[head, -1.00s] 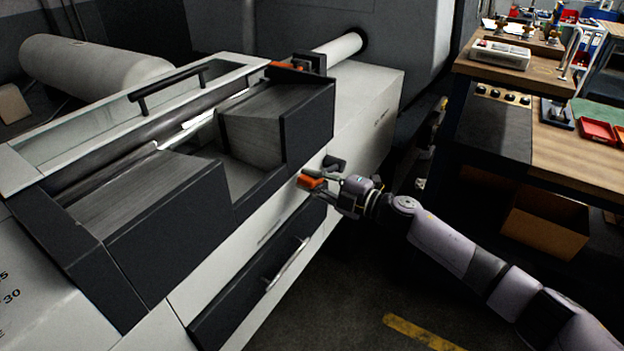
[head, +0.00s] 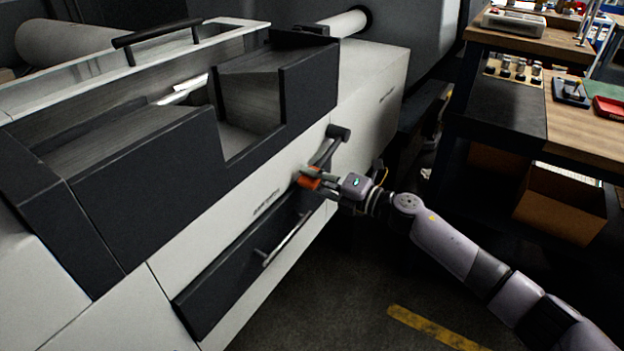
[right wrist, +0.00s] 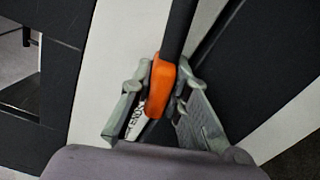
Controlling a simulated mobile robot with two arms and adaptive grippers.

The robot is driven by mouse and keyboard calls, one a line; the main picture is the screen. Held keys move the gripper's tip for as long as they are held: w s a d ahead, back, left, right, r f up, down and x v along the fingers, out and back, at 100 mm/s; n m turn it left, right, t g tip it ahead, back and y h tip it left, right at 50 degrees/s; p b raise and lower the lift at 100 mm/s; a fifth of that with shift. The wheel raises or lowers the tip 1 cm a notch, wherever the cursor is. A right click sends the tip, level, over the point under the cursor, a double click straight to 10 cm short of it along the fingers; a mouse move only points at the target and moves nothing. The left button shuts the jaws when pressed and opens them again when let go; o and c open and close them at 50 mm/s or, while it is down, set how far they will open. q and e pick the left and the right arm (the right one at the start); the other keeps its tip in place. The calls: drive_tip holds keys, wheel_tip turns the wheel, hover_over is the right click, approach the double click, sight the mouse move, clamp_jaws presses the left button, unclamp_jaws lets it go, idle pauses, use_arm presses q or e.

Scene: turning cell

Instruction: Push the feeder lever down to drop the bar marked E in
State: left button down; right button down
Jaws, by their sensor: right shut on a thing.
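The feeder lever (head: 325,153) is a dark arm on a pivot at the pale front face of the bar feeder (head: 366,98). It slopes down from the pivot and ends in an orange grip (head: 309,183). My right gripper (head: 311,177) is closed around that grip. In the right wrist view the orange grip (right wrist: 160,86) sits between the two fingers of my right gripper (right wrist: 160,92), with the dark lever arm running up from it. I cannot make out a bar marked E. My left gripper is out of view.
Below the lever is a dark drawer (head: 238,266) with a metal handle, close to my right gripper. A dark-walled hopper (head: 165,200) stands above left. A wooden bench (head: 580,125) and a cardboard box (head: 560,204) stand at the right. Open floor lies below my right arm.

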drive_tip(key=shift+f, duration=0.25)
drive_tip(key=c, duration=1.5)
unclamp_jaws()
drive_tip(key=shift+d, duration=0.15)
drive_tip(key=shift+s+d+f, duration=0.15)
drive_tip(key=shift+d, duration=0.05)
drive_tip(key=v, duration=1.1)
drive_tip(key=shift+s+d+r, duration=0.1)
drive_tip(key=shift+d+r, duration=0.05)
drive_tip(key=shift+r, duration=0.05)
